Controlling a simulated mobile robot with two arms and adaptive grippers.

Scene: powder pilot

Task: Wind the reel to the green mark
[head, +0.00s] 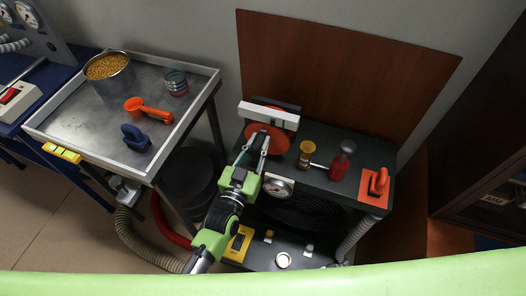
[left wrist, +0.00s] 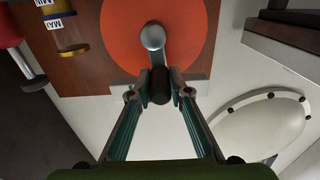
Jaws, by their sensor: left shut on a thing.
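The reel (head: 277,141) is an orange disc facing me on the dark bench, below a white bar. In the left wrist view the disc (left wrist: 190,30) fills the top middle. Its grey crank arm (left wrist: 153,40) runs down from the hub to a dark knob (left wrist: 160,90). My left gripper (head: 262,142) reaches up to the reel in the head view. In the left wrist view its two fingers (left wrist: 161,88) are shut on the dark crank knob from both sides. I cannot make out a green mark. My right gripper is not in view.
A yellow-brown jar (head: 306,152), a red bottle (head: 339,167) and an orange handle on a plate (head: 372,188) stand right of the reel. A round gauge (head: 279,186) sits below.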

